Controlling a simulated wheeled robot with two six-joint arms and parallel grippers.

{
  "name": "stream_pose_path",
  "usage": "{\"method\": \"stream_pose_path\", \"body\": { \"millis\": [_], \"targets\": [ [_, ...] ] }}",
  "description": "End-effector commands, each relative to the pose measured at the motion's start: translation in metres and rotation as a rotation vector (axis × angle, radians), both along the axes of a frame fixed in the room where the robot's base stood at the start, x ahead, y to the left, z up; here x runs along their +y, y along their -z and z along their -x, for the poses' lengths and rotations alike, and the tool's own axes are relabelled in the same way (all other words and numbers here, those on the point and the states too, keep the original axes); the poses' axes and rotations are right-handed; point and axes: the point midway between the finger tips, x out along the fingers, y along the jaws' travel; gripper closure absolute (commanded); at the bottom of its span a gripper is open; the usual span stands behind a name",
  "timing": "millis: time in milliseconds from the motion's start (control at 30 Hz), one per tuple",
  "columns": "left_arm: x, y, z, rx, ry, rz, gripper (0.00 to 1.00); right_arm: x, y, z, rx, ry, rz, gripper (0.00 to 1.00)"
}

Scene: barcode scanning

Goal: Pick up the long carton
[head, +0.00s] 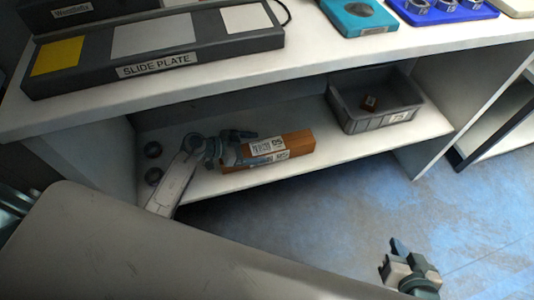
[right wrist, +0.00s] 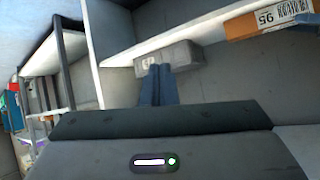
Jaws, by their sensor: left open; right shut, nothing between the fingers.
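The long carton (head: 300,142) is orange-brown with a white printed label and lies on the lower shelf, left of the grey bin. Part of it also shows at the upper right of the right wrist view (right wrist: 243,25). My left gripper (head: 260,147) is open at the carton's left end, with its fingers over and beside the carton. I cannot tell whether they touch it. My right gripper (head: 402,262) is shut and empty, low in front of the shelf over the blue floor; its fingers also show in the right wrist view (right wrist: 160,85).
The upper counter (head: 300,57) overhangs the shelf and carries a slide plate (head: 160,70). The shelf between carton and bin is narrow.

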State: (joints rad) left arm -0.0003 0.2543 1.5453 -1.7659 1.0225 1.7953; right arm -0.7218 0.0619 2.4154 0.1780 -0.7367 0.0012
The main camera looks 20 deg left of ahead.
Motion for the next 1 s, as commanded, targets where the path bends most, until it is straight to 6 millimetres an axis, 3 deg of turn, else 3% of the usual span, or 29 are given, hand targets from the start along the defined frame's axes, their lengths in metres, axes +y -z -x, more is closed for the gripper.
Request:
{"method": "stream_pose_path", "body": {
  "millis": [200,400,733,1000],
  "targets": [
    [-0.008,0.005,-0.006,-0.002,-0.001,0.001,0.18,-0.005,-0.033,-0.033,-0.236,0.022,0.010,1.00],
    [-0.013,0.006,-0.008,0.000,-0.001,0.000,0.18,-0.008,-0.058,-0.049,-0.385,0.035,0.013,1.00],
    [-0.013,0.006,-0.009,0.000,-0.001,0.000,0.18,-0.009,-0.065,-0.051,-0.419,0.038,0.014,1.00],
    [-0.013,0.006,-0.009,0.000,-0.001,0.000,0.69,-0.009,-0.065,-0.051,-0.418,0.038,0.014,1.00]
  ]
}}
